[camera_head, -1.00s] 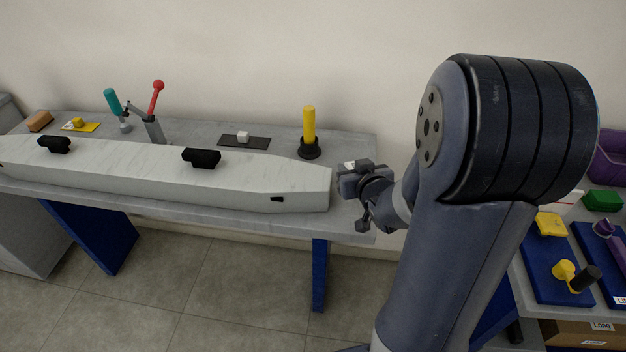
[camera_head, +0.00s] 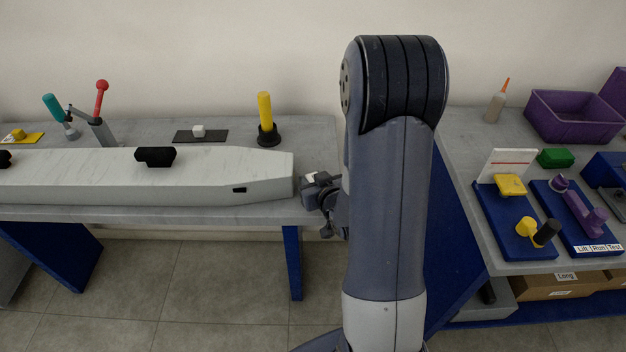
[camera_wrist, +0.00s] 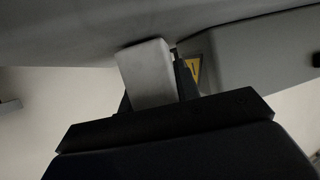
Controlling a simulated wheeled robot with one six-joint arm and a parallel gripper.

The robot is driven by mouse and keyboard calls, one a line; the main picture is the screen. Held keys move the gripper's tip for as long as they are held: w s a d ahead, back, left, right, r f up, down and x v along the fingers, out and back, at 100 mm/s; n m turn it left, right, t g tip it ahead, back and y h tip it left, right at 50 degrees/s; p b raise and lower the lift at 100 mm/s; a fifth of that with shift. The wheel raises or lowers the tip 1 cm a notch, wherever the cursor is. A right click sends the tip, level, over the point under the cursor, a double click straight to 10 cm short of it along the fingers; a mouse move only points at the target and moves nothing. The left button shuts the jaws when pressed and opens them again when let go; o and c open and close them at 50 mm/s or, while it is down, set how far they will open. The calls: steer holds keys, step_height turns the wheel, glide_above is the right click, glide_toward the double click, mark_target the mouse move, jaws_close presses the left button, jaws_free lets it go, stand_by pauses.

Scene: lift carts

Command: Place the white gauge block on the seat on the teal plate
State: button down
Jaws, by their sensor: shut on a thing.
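My gripper (camera_head: 313,181) is at the right end of the long pale beam on the left bench, partly hidden behind my own arm. It is shut on a white gauge block (camera_wrist: 148,74), which fills the space between the fingers in the wrist view. A small white patch of the block (camera_head: 311,176) shows at the gripper in the head view. I see no teal plate or seat in either view.
The right bench (camera_head: 465,140) holds a purple bin (camera_head: 570,122), a green block (camera_head: 556,158) and blue boards. Floor shows between the benches.

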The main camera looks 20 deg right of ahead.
steer(key=shift+f, duration=0.1)
steer(key=c, duration=1.3)
jaws_free()
